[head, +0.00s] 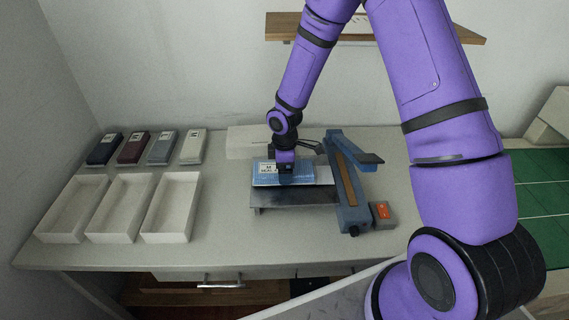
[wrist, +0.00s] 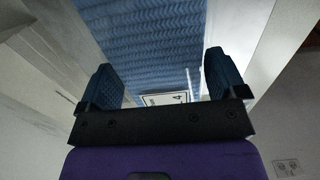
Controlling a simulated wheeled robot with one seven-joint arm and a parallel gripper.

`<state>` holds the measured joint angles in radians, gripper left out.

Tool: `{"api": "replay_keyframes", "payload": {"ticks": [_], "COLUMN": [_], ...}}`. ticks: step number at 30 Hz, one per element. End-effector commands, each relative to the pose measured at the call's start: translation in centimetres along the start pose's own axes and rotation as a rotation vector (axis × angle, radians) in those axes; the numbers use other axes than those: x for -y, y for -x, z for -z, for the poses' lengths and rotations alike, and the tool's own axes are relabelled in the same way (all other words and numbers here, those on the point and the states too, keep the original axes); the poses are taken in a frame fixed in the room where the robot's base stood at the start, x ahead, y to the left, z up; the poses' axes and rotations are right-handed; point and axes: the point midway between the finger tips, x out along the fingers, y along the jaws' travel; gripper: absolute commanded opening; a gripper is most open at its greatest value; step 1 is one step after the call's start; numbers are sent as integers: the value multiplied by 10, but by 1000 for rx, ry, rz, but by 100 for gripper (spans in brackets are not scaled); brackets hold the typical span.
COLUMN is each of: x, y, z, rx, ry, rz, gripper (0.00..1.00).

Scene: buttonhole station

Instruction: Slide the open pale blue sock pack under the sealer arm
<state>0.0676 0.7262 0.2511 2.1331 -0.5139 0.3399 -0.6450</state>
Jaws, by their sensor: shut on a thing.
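The pale blue sock pack (head: 262,180) lies on the dark metal plate left of the sealer, with a white label on it. A clear, pale end of the pack (head: 323,175) points right toward the sealer arm (head: 345,170), which is blue-grey and looks raised. My gripper (head: 286,168) is above the pack and shut on it, covering its middle. In the wrist view the ribbed blue pack (wrist: 150,40) runs between the two blue finger pads of my gripper (wrist: 163,78), with part of the label near the palm.
A box with an orange-red button (head: 382,210) stands right of the sealer. Three empty white trays (head: 112,238) are at the left, with several other packs (head: 160,148) behind them. A pale block (head: 245,142) lies at the back. A wooden shelf (head: 450,38) hangs above.

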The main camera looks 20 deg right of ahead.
Motion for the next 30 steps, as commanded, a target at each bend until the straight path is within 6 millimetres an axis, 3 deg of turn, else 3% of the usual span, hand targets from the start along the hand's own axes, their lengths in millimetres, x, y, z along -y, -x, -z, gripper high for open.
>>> {"api": "replay_keyframes", "payload": {"ticks": [14,15,16,25,30], "x": [0,0,0,0,-1], "y": [-5,-5,-5,-2,19], "z": [0,0,0,0,0], "rx": [0,0,0,0,-1], "ry": [0,0,0,0,-1], "rz": [-1,-1,-1,-1,-4], "gripper": [63,95,100,100,100]}}
